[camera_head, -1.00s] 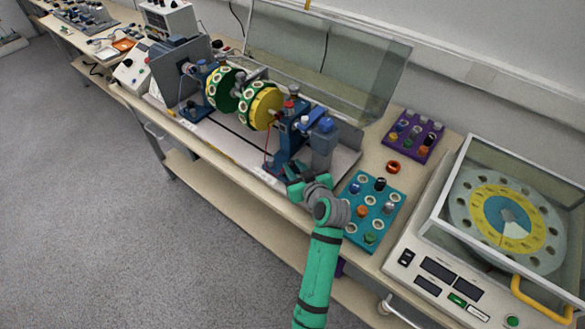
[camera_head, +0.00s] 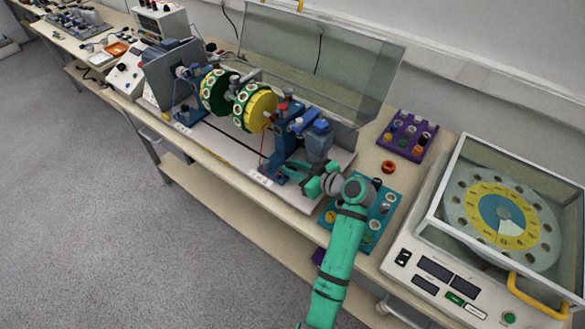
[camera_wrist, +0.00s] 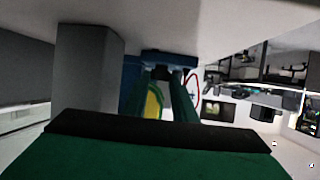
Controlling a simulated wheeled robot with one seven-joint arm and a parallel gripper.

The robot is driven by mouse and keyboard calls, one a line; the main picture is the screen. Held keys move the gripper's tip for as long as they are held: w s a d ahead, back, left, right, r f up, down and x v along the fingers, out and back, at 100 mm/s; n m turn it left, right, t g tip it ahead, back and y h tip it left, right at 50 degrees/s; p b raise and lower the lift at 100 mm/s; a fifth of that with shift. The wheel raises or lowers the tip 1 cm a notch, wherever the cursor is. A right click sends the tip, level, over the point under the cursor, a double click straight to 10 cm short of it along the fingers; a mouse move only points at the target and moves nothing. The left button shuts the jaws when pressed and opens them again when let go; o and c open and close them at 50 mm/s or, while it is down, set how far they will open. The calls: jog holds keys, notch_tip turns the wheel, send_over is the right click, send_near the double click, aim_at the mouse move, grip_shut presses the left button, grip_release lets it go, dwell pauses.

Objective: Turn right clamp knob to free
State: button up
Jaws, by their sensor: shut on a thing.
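The right clamp support (camera_head: 279,145) is a dark blue stand at the right end of the rig, beside the green and yellow rotor (camera_head: 240,100). My gripper (camera_head: 284,169) reaches in from the right at the lower part of this support. Its green fingers are shut on the right clamp knob, which they mostly hide in the head view. In the wrist view my gripper (camera_wrist: 168,82) points at the blue support (camera_wrist: 165,58), with a small dark part, seemingly the knob (camera_wrist: 177,74), at the fingertips. How far the knob is turned cannot be told.
A grey-blue motor block (camera_head: 319,140) stands just above my gripper. A teal tray (camera_head: 374,237) of fittings lies partly under my arm. A purple tray (camera_head: 430,150), an orange ring (camera_head: 388,167) and a balancing machine (camera_head: 440,275) are to the right. A raised clear cover (camera_head: 340,60) stands behind.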

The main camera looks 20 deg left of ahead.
jog(key=shift+d+f, duration=0.1)
jog(key=shift+f, duration=0.05)
jog(key=o, duration=0.8)
jog(key=v, duration=0.9)
jog(key=shift+w, duration=0.15)
jog(key=shift+v, duration=0.9)
